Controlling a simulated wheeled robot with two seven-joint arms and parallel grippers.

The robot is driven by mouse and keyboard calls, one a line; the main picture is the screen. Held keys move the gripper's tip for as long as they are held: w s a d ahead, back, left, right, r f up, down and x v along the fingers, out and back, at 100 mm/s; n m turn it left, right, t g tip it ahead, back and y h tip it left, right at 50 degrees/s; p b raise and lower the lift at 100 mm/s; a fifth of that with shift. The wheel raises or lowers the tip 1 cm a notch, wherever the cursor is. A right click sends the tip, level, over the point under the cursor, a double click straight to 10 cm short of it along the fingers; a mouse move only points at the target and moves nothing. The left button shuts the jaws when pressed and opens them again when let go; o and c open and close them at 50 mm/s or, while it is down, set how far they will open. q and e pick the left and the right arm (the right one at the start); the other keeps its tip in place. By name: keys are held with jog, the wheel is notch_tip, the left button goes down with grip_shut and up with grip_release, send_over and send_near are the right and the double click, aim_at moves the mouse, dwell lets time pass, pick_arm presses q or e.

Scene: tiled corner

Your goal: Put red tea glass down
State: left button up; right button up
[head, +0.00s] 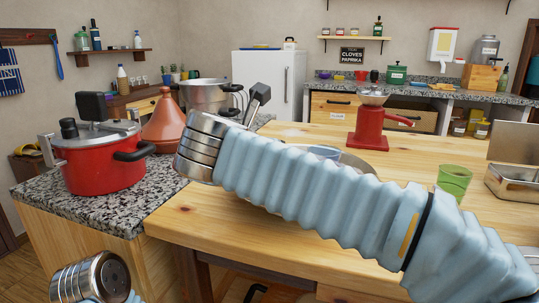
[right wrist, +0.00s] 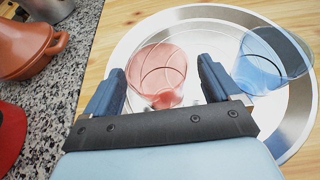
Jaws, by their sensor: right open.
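The red tea glass (right wrist: 157,74) is clear red and stands on the round metal tray (right wrist: 212,35) in the right wrist view. My right gripper (right wrist: 162,68) is open, with one finger on each side of the glass; small gaps show, though contact lower down is hard to judge. In the head view my right arm reaches across the wooden table and hides the red glass and most of the tray. My left arm's wrist shows at the lower left of the head view, but its gripper is out of the picture.
A blue glass (right wrist: 268,60) is on the tray right of my right gripper. A red coffee grinder (head: 370,122) and a green cup (head: 453,180) stand on the table. A red pressure cooker (head: 98,165) and an orange tagine (head: 163,125) stand on the stone counter.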

jog(key=v, duration=0.9)
jog(key=shift+s+r+p, duration=0.15)
jog(key=shift+s+p, duration=0.15)
